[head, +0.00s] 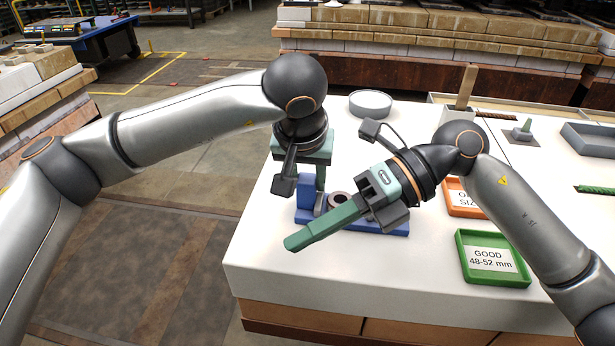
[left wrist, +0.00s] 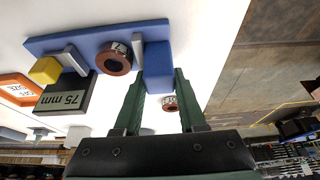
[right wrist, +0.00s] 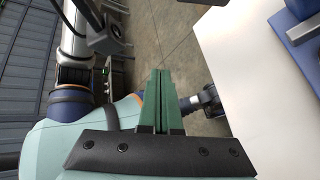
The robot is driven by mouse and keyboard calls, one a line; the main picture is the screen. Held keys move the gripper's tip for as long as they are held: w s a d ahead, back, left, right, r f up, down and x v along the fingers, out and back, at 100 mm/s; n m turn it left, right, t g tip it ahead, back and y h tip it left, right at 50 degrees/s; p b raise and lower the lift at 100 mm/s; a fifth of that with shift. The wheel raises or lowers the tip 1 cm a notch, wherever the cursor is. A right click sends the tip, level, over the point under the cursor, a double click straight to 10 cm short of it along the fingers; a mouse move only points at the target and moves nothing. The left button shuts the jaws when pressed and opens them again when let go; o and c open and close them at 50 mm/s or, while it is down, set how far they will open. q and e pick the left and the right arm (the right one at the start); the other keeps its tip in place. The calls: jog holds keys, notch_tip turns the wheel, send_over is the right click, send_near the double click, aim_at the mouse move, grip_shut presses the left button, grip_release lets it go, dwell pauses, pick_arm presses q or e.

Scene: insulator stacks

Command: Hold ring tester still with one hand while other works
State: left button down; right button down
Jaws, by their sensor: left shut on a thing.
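The blue ring tester (head: 305,192) stands on the white table. It has an upright end block, a flat base and grey jaws. My left gripper (head: 320,180) points down and is shut on the end block, which shows between its fingers in the left wrist view (left wrist: 158,68). A brown ring (left wrist: 114,62) with a pale label sits on the tester, and it also shows in the head view (head: 340,198). My right gripper (head: 290,243) is shut and empty, its fingers together, above and in front of the tester, hiding part of it. Its fingers also show in the right wrist view (right wrist: 158,100).
A green tray (head: 495,281) marked GOOD 48-52 mm and an orange tray (head: 480,212) lie right of the tester.

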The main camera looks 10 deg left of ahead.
jog(key=shift+w+f+h, duration=0.25)
jog(key=shift+w+h, duration=0.15)
jog(key=shift+h, duration=0.4)
jog(key=w+d+h, duration=0.1)
jog(key=w+d+f+t+h, duration=0.1)
jog(key=w+h, duration=0.1)
jog(key=shift+d+t+h, duration=0.15)
jog(key=shift+t+h, duration=0.15)
jog(key=w+d+h, duration=0.1)
jog(key=w+d+t+h, duration=0.1)
jog(key=w+d, duration=0.1)
jog(key=shift+r, duration=0.35)
jog(key=w+d+r+m+t+h, duration=0.35)
jog(key=w+d+r, duration=0.25)
jog(key=d, duration=0.4)
jog(key=shift+n+g+h, duration=0.25)
jog(key=shift+h, duration=0.2)
jog(key=shift+a+f, duration=0.15)
jog(key=shift+f, duration=2.35)
jog(key=shift+f, duration=0.15)
jog(key=shift+f, duration=2.45)
jog(key=shift+a, duration=1.95)
jog(key=shift+d, duration=0.1)
